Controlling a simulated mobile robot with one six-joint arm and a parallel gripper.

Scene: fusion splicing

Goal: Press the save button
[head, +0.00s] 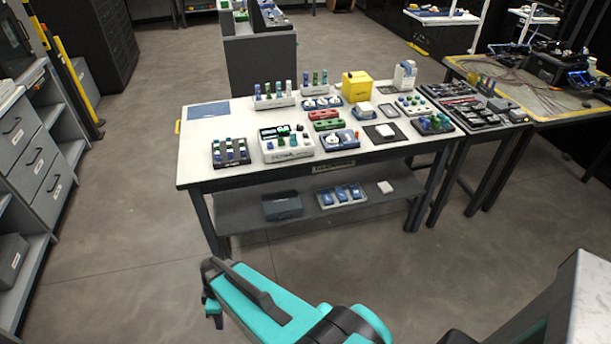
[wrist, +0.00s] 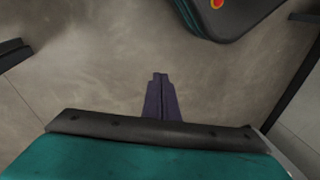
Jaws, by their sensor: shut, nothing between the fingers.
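A white device with a dark screen and small coloured parts (head: 288,148) stands near the front edge of the white table, left of its middle; it may be the splicer. The save button is too small to pick out in the head view, and the wrist view shows none of the table top. My gripper (wrist: 161,78) is shut and empty, with its dark fingers together above bare floor.
The white table (head: 205,150) carries racks of coloured vials (head: 275,98), a yellow box (head: 356,87) and several trays. A lower shelf (head: 245,213) holds boxes. A cluttered workbench (head: 560,105) adjoins on the right. Drawers (head: 40,160) stand left. Floor before the table is clear.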

